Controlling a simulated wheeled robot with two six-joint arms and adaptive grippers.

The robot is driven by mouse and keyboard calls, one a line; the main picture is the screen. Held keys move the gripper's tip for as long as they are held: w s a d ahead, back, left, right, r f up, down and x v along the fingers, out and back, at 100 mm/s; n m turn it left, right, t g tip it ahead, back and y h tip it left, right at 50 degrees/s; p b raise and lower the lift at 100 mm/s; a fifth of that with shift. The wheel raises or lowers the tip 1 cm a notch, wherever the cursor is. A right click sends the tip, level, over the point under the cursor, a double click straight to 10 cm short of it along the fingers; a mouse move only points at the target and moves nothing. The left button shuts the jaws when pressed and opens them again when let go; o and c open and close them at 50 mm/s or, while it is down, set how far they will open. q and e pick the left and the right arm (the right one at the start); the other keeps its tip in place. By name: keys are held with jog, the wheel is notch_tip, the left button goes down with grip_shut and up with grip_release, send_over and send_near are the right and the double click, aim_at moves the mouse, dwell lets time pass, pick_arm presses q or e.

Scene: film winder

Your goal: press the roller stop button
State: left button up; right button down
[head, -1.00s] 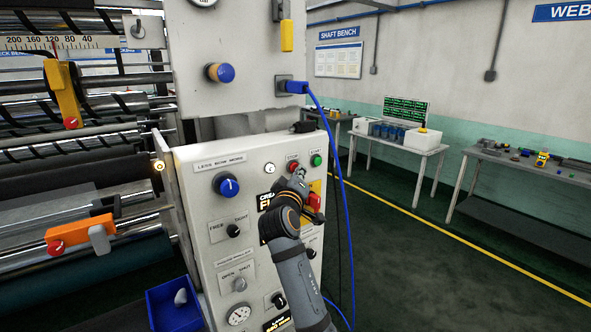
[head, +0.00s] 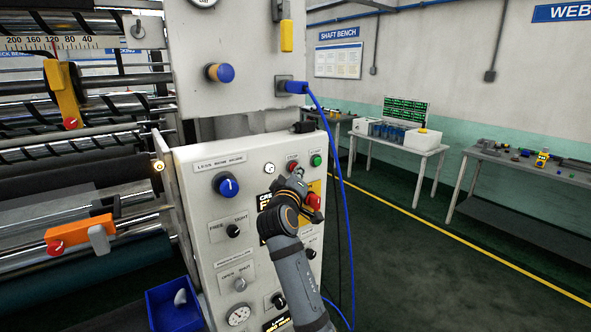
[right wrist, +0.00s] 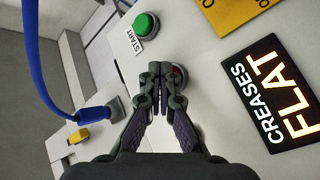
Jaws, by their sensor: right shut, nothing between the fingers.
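The roller stop button, a small red button (head: 292,166), sits on the sloped white panel (head: 205,190), left of the green START button (head: 316,160). My right gripper (head: 299,171) is shut and empty, just below the red button in the head view. In the right wrist view the shut fingertips (right wrist: 161,72) partly cover the red button (right wrist: 180,75). Whether they touch it I cannot tell. The green START button (right wrist: 146,25) is clear of the fingers there. My left gripper is not in view.
A larger red knob (head: 313,201) on a yellow plate is close to my right wrist. A lit CREASES FLAT sign (right wrist: 276,94) is beside the buttons. A blue cable (head: 341,190) hangs along the panel's right side. The floor to the right is open.

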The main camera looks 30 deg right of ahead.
jog(key=shift+s, duration=0.85)
jog(key=shift+s, duration=0.1)
jog(key=s, duration=0.2)
jog(key=s+p, duration=0.1)
jog(key=s, duration=0.1)
jog(key=shift+s+d, duration=0.2)
jog(key=shift+s, duration=0.15)
jog(key=shift+f, duration=0.1)
